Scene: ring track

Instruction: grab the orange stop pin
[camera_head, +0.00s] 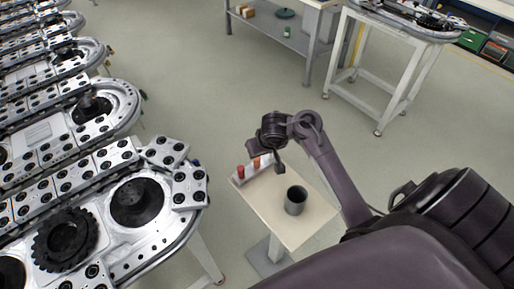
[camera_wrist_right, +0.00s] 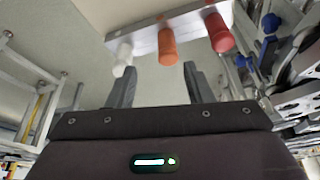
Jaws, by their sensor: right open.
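The orange stop pin (camera_wrist_right: 167,47) stands in a pale rack bar (camera_wrist_right: 150,36), between a white pin (camera_wrist_right: 122,56) and a red pin (camera_wrist_right: 218,32) in the right wrist view. My right gripper (camera_wrist_right: 160,70) is open and empty, with the orange pin just beyond its fingertips and roughly between them. In the head view the orange pin (camera_head: 257,162) and red pin (camera_head: 240,171) show at the left end of a small table, and my right gripper (camera_head: 268,160) is close over the rack. The white pin is hidden there. My left gripper is not in view.
A dark grey cup (camera_head: 296,203) stands on the small cream table (camera_head: 283,228). A large metal ring track (camera_head: 178,236) with blocks and gears lies left of it. A white-framed stand (camera_head: 378,75) and a grey shelf (camera_head: 290,38) stand behind. Open floor lies between.

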